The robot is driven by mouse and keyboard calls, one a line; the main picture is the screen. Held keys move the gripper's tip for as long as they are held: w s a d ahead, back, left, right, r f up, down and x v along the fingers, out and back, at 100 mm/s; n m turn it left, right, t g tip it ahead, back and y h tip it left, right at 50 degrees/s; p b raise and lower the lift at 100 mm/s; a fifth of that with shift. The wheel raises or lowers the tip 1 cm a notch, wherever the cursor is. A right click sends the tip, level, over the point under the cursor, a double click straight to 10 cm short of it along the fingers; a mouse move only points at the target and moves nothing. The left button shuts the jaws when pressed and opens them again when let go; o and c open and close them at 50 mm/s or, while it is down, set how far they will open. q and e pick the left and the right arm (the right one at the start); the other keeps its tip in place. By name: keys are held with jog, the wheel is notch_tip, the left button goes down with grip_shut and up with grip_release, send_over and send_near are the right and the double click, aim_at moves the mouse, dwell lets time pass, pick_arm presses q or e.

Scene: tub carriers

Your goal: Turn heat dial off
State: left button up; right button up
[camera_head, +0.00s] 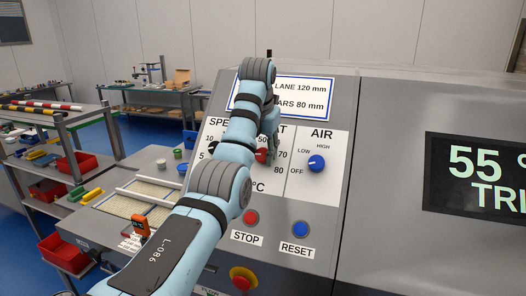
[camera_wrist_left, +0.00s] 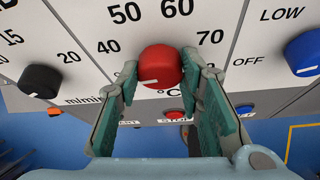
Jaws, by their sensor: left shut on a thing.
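The red heat dial (camera_head: 261,155) is on the sloped white panel, partly hidden behind my left arm. In the left wrist view the dial (camera_wrist_left: 160,64) shows whole, with a short white mark at its lower left, and numbers 40, 50, 60 and 70 around it. My left gripper (camera_head: 262,148) is at the dial. In the left wrist view its two green-padded fingers (camera_wrist_left: 161,78) stand on either side of the dial, shut on it. My right gripper is out of view.
The blue air dial (camera_head: 316,163) is to the right and the black speed dial (camera_wrist_left: 40,81) to the left. Stop (camera_head: 250,217) and reset (camera_head: 300,228) buttons and a red emergency knob (camera_head: 243,278) are below. A display (camera_head: 480,175) reads 55, partly cut off.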

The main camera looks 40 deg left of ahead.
pick_arm(q)
jog(key=o, duration=1.2)
jog(key=shift+c, duration=0.2)
